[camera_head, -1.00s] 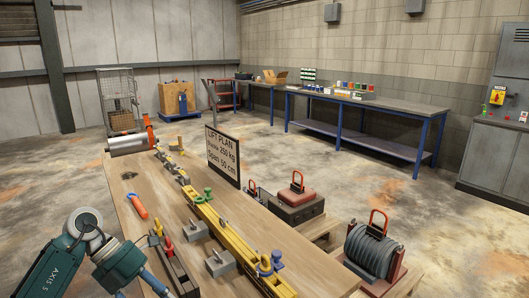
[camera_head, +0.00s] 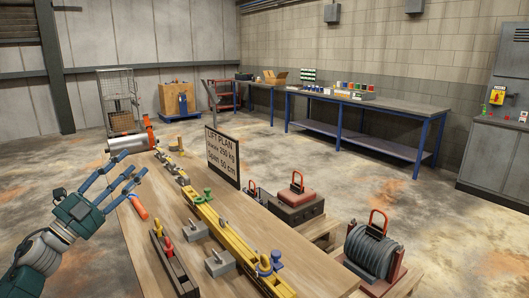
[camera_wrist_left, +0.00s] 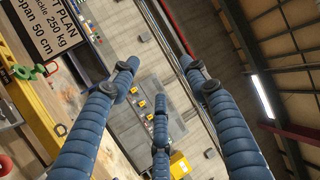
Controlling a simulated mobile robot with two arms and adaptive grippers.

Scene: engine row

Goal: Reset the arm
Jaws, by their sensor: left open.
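My left arm comes in from the left in the head view. Its gripper (camera_head: 122,180) is open and empty, with its blue fingers spread over the left edge of the wooden table (camera_head: 150,242). In the left wrist view the blue ribbed fingers (camera_wrist_left: 160,105) are spread apart with nothing between them. An orange cylinder (camera_head: 138,206) lies on the table just below the fingers in the picture. My right gripper does not show in either view.
A yellow beam (camera_head: 225,235) with green and blue shackles runs along the table. A lift plan sign (camera_head: 222,156) stands at its far side. Grey blocks (camera_head: 219,263) and a dark tray (camera_head: 176,265) stand near the front. A cable drum (camera_head: 374,252) is at right.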

